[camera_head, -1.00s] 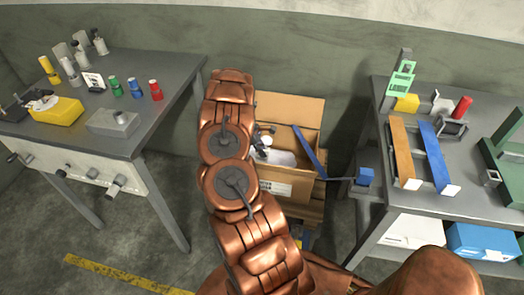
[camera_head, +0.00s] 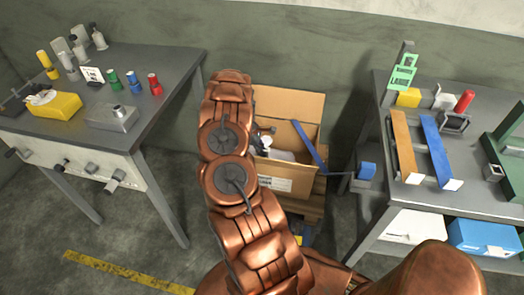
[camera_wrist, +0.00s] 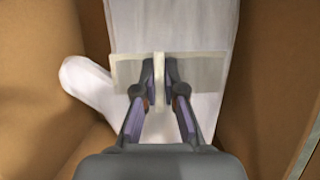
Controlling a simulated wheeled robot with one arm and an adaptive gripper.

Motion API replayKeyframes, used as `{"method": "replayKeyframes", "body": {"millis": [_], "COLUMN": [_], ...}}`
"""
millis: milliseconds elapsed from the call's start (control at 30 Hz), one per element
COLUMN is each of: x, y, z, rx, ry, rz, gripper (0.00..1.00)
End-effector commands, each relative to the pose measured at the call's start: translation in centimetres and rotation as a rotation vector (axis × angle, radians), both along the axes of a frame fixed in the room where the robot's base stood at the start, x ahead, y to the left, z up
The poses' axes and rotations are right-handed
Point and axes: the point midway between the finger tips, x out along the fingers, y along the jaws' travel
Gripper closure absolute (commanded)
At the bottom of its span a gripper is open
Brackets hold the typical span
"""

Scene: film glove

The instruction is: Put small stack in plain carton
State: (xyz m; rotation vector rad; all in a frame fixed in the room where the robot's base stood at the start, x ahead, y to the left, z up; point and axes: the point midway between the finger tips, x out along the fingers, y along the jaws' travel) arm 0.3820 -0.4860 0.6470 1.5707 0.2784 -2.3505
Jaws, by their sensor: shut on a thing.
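The plain carton (camera_head: 290,105) is an open brown cardboard box with raised flaps and a white label, between the two tables. My gripper (camera_wrist: 160,72) is inside it in the wrist view, between its brown walls (camera_wrist: 33,70). It is shut on a thin, pale, upright piece with a flat, see-through pale rectangle (camera_wrist: 128,73) across it; I take this for the small stack. A white glove-shaped thing (camera_wrist: 90,88) lies behind and below it, its thumb to the left. I cannot tell whether the stack touches it. My copper arm hides part of the carton in the head view.
A blue strip (camera_head: 310,146) leans at the carton's right edge, near a blue block (camera_head: 367,170). The left table (camera_head: 165,62) holds bottles, coloured cylinders and a yellow box. The right table (camera_head: 400,200) holds orange and blue bars. A pallet lies under the carton.

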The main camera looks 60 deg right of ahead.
Motion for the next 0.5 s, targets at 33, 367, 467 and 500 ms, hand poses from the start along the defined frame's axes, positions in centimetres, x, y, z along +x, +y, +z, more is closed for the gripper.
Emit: {"method": "replayKeyframes", "body": {"millis": [33, 367, 467, 500], "x": [0.0, 0.0, -0.1, -0.1], "y": [0.0, 0.0, 0.0, 0.0], "z": [-0.2, -1.3, -1.7, -1.8], "rx": [0.0, 0.001, 0.001, 0.001], "ry": [0.0, 0.001, 0.001, 0.001], "rz": [0.0, 0.0, 0.0, 0.0], "gripper": [1.0, 1.0, 1.0, 1.0]}}
